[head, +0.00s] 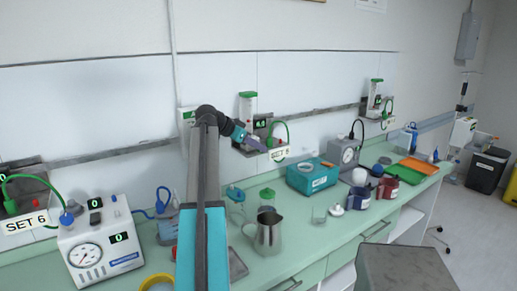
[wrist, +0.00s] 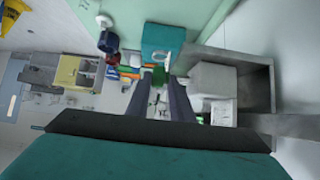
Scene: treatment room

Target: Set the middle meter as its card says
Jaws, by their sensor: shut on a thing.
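The middle meter (head: 248,104) is on the wall rail, with a clear-and-white tube, a green top and a dark box with a small lit display (head: 261,124). Its digits are too small to read surely. A green hose curves down from its right side. Its card (head: 279,153) hangs at the lower right; its print is not legible. My gripper (head: 258,146) is at the meter's lower front. In the wrist view, my gripper's two fingers (wrist: 161,88) are shut on a small green part (wrist: 158,79), seemingly the meter's knob. The fingers partly hide it.
Another meter (head: 375,98) is on the rail at right; a left one has a "SET 6" card (head: 26,222). The counter below holds a steel jug (head: 268,232), a teal box (head: 312,175), a grey gauge box (head: 345,155) and a white gauge device (head: 100,245).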

